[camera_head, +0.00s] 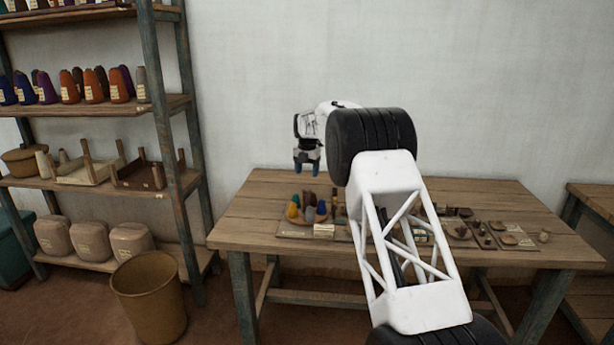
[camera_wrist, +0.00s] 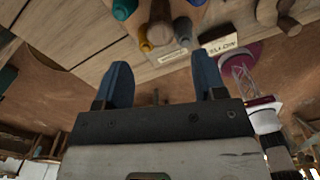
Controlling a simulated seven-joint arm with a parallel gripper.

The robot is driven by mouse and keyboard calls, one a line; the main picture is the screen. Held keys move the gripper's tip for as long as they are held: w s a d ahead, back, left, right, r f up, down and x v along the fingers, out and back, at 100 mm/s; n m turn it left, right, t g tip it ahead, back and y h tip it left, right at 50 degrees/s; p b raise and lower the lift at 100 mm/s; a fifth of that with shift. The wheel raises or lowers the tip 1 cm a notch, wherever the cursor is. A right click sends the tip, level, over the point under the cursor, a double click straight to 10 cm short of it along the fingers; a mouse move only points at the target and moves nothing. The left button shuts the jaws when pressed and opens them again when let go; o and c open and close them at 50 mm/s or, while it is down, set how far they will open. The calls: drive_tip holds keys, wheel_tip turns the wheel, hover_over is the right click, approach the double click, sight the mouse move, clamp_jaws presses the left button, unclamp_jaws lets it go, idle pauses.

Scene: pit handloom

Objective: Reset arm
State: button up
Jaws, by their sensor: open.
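My gripper (camera_head: 307,168) hangs above the back left part of the wooden table (camera_head: 265,205), fingers pointing down. In the wrist view its two blue fingers (camera_wrist: 165,88) stand wide apart with nothing between them. The gripper is apart from the table and the things on it. My white arm crosses the middle of the head view and hides part of the table.
Colored cones (camera_head: 308,208) stand on a board at the table's left, near a small labelled block (camera_head: 324,231). Several small dark items (camera_head: 480,228) lie at the right. A shelf (camera_head: 100,108) with yarn cones and a basket (camera_head: 150,295) stand left. The table's back left is bare.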

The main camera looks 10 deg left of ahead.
idle(0.3)
drive_tip(key=shift+s+d+r, duration=0.2)
drive_tip(key=shift+r, duration=0.15)
drive_tip(key=s+d+r+m, duration=0.5)
drive_tip(key=s+d+r, duration=0.2)
drive_tip(key=s, duration=0.5)
drive_tip(key=s+d+r+m+t, duration=0.1)
drive_tip(key=s+d+r+m, duration=0.55)
drive_tip(key=s, duration=0.55)
drive_tip(key=s+d+r+m, duration=0.5)
drive_tip(key=s+d+r, duration=0.25)
drive_tip(key=s, duration=0.45)
drive_tip(key=s+d+f+m+t, duration=0.1)
drive_tip(key=s+d+m, duration=0.25)
drive_tip(key=s, duration=0.75)
drive_tip(key=s+d+f+m, duration=0.1)
drive_tip(key=s+d+m, duration=0.25)
drive_tip(key=s, duration=0.65)
drive_tip(key=s+d+f+m, duration=0.1)
drive_tip(key=s+f+m, duration=0.3)
drive_tip(key=s, duration=0.7)
drive_tip(key=s+d+f+m, duration=0.2)
drive_tip(key=s+f+m, duration=0.3)
drive_tip(key=s, duration=0.6)
drive_tip(key=shift+d+f+t, duration=0.15)
drive_tip(key=shift+f+t, duration=0.15)
drive_tip(key=shift+f, duration=0.15)
